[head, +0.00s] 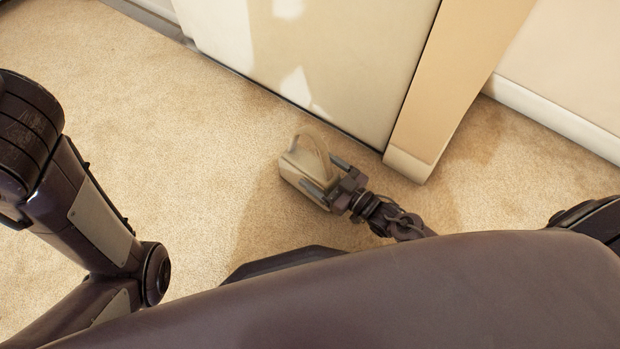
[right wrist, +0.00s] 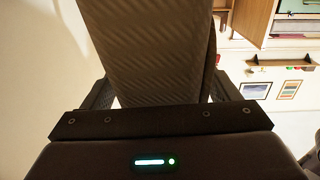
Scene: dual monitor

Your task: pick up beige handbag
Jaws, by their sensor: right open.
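The beige handbag (head: 297,168) is on the carpet near the base of the cream panel in the head view, with its looped handle up. My right gripper (head: 320,172) is open, its two fingers on either side of the bag's near end. In the right wrist view the bag (right wrist: 150,50) looks like a dark ribbed surface filling the space between the fingers (right wrist: 158,92). Whether the fingers touch it I cannot tell. My left arm shows at the left of the head view, but its gripper is out of view.
The cream panel (head: 310,60) and a tan post (head: 455,80) stand close behind the bag. A white baseboard (head: 560,118) runs at the right. Open carpet (head: 180,130) lies to the left. The right wrist view shows framed pictures (right wrist: 254,91) on a wall.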

